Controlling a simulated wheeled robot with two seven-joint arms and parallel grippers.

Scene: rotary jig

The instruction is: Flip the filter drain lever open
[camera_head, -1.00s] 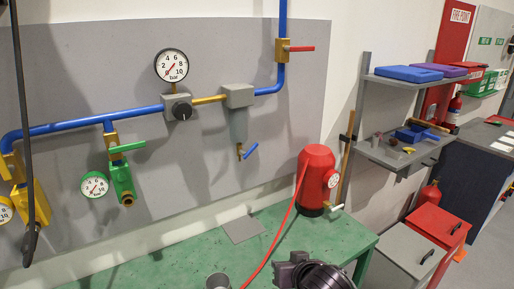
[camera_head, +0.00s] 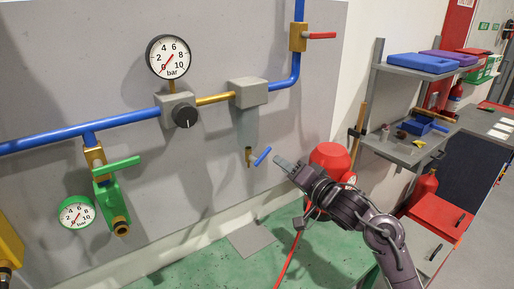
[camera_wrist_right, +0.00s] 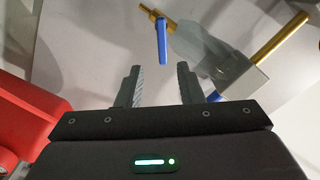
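The filter drain lever (camera_head: 262,156) is a small blue handle on the brass drain valve (camera_head: 248,157) under the filter bowl (camera_head: 246,130). It slants up to the right in the head view. My right gripper (camera_head: 278,163) is just right of the lever and seems apart from it. In the right wrist view the blue lever (camera_wrist_right: 161,42) lies ahead of my open, empty fingers (camera_wrist_right: 158,85), roughly in line with the gap between them. The grey filter (camera_wrist_right: 215,55) also shows there. My left gripper is not in view.
A red tank (camera_head: 330,157) stands behind my right arm; its red body also shows in the right wrist view (camera_wrist_right: 28,115). A regulator knob (camera_head: 185,117), a green valve (camera_head: 112,195) and gauges are on the grey panel. The green bench top (camera_head: 190,268) has free room.

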